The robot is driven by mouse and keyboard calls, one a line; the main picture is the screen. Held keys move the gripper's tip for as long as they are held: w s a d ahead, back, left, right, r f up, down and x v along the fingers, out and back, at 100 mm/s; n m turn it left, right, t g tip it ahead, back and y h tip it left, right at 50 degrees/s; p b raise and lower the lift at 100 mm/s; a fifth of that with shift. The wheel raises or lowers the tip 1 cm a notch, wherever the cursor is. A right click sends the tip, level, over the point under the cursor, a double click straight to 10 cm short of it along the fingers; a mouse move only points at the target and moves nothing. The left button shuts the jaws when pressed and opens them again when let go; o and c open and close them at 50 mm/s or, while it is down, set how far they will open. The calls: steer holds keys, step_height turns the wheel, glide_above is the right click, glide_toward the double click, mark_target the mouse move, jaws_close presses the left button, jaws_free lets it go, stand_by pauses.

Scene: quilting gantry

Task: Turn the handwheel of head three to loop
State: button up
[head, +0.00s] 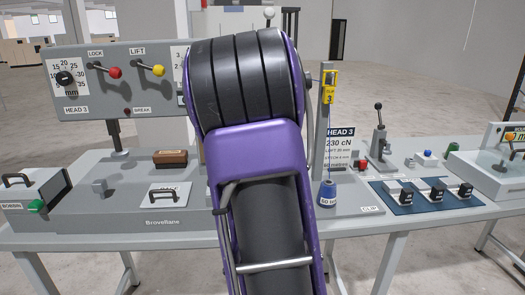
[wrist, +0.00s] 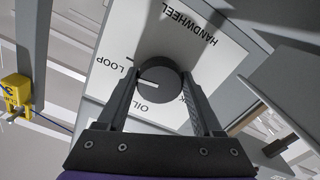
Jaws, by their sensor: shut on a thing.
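The handwheel is a dark round knob (wrist: 160,84) on a white dial plate (wrist: 178,38) lettered HANDWHEEL, in the wrist view. LOOP is lettered to the left of the knob and OIL at its lower left; another label at the right is mostly hidden by a finger. A white pointer line on the knob points left, between the LOOP and OIL lettering; I cannot tell whether it meets a mark exactly. My gripper (wrist: 161,90) is shut on the knob, one finger on each side. In the head view my arm hides the handwheel and gripper.
The HEAD 3 panel (head: 128,53) with red and yellow levers stands at the left. A yellow tag (head: 330,80) hangs on a post right of my arm, above a blue spool (head: 327,193). A blue tray (head: 425,204) with dark blocks lies further right.

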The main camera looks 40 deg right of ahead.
steer(key=shift+r, duration=0.1)
stand_by(0.4)
steer(key=o, duration=1.4)
steer(key=shift+c, duration=0.2)
